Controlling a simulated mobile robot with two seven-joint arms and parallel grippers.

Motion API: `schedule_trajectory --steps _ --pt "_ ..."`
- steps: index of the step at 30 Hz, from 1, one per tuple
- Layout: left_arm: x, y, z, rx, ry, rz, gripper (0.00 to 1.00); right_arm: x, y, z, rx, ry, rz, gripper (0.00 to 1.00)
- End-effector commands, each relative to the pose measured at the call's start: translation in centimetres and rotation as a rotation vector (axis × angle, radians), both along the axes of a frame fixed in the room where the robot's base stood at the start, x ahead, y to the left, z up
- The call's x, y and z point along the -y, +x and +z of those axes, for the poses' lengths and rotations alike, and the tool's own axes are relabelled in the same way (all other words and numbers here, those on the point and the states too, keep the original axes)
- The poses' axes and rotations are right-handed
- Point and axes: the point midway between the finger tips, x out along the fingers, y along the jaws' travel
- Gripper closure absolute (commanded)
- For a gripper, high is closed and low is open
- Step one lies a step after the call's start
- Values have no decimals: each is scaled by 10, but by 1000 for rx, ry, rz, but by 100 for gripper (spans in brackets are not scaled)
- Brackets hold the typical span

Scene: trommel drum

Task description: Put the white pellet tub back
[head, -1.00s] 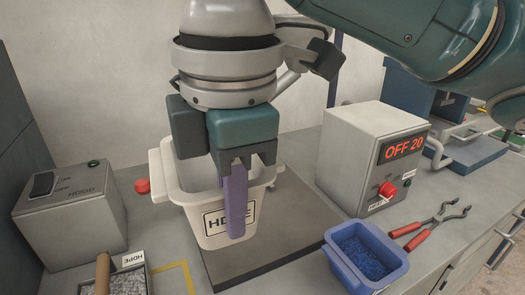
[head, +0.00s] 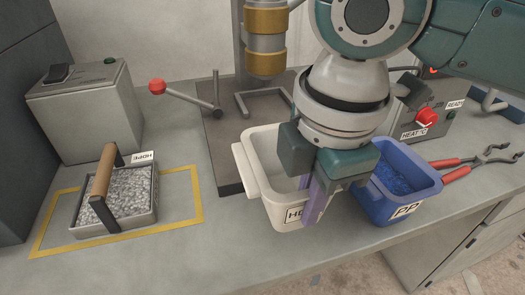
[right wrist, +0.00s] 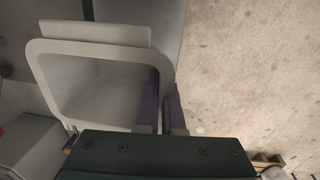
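The white pellet tub (head: 270,205), with a label starting "HD", is near the bench's front edge, just left of the blue PP tub (head: 407,205). My right gripper (head: 318,203) is shut on the tub's front-right wall, with one purple finger on either side. The right wrist view shows the tub (right wrist: 95,52) from above, its inside bare where visible, and the fingers (right wrist: 161,108) on its wall. I cannot tell whether its base touches the bench. My left gripper is not in view.
A tray of pale pellets (head: 153,210) with a wooden handle stands inside a yellow outline (head: 190,222) at left. A dark plate (head: 222,150) lies behind the tub under a press. Red-handled pliers (head: 455,172) lie at right.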

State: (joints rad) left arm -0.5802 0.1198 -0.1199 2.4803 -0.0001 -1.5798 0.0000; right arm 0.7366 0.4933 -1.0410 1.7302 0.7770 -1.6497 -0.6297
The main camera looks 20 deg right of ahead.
Motion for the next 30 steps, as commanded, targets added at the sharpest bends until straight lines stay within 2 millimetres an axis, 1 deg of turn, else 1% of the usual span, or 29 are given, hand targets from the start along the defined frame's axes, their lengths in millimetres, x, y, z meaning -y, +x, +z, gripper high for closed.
schedule_trajectory --steps 1,5,9,12,25,26,30 --pt "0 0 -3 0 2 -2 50 0 0 -7 -1 0 0 100" --pt "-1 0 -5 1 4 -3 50 0 0 -17 -1 0 0 100" --pt "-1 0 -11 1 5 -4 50 0 0 -41 -2 0 -1 100" --pt "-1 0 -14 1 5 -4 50 0 0 -52 0 0 0 100" --pt "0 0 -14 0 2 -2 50 0 0 -58 0 1 0 100" --pt "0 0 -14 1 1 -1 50 0 0 -58 0 1 1 92" --pt "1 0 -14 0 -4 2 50 0 0 -57 0 1 1 76"
